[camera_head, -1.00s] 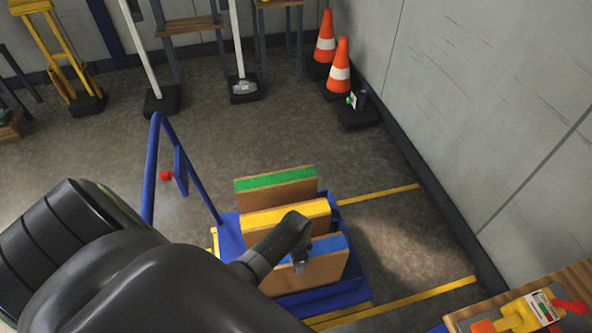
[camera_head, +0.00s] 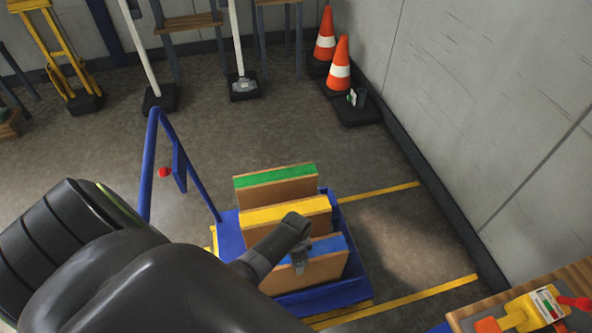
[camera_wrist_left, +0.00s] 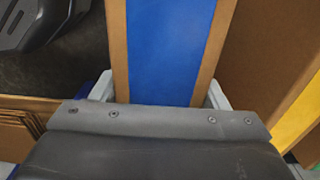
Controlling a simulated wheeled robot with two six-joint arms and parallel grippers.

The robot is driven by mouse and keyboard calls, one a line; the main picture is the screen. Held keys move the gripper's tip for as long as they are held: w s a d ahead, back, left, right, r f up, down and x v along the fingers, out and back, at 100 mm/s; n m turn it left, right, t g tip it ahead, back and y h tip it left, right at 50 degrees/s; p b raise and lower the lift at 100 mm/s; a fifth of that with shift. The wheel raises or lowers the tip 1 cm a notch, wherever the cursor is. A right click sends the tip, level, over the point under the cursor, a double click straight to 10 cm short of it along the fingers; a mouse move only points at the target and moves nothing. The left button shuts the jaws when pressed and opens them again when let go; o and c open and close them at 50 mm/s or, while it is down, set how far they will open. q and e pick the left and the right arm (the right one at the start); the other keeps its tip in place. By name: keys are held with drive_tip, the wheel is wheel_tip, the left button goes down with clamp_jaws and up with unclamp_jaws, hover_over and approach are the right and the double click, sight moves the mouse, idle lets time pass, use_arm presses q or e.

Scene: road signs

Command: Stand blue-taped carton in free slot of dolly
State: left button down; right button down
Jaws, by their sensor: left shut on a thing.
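The blue-taped carton (camera_head: 322,267) stands upright on the blue dolly (camera_head: 229,236), at its near end. My left gripper (camera_head: 299,262) is shut on the carton's blue-taped top edge. In the left wrist view the blue tape (camera_wrist_left: 168,50) runs between the two jaws, with cardboard on both sides. The yellow-taped carton (camera_head: 283,218) stands just behind it, and the green-taped carton (camera_head: 275,182) stands behind that. The yellow tape also shows at the right of the left wrist view (camera_wrist_left: 299,115). The carton's base is hidden, so I cannot tell how it seats. My right gripper is not in view.
The dolly's blue handle (camera_head: 150,165) rises at its left. Yellow floor lines (camera_head: 420,298) lie to its right. Two orange cones (camera_head: 338,72) stand at the back by the wall (camera_head: 490,110). A wooden table (camera_head: 575,277) with tools is at the lower right.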

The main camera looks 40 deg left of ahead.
use_arm(q)
drive_tip(key=shift+w+f+b, duration=0.1)
drive_tip(key=shift+f+b, duration=0.2)
drive_tip(key=shift+f, duration=0.15)
drive_tip(key=shift+c, duration=0.8)
unclamp_jaws()
drive_tip(key=shift+f, duration=0.1)
wheel_tip(320, 180, up, 18)
drive_tip(key=p, duration=0.4)
drive_tip(key=shift+f+p, duration=0.2)
drive_tip(key=shift+p, duration=0.2)
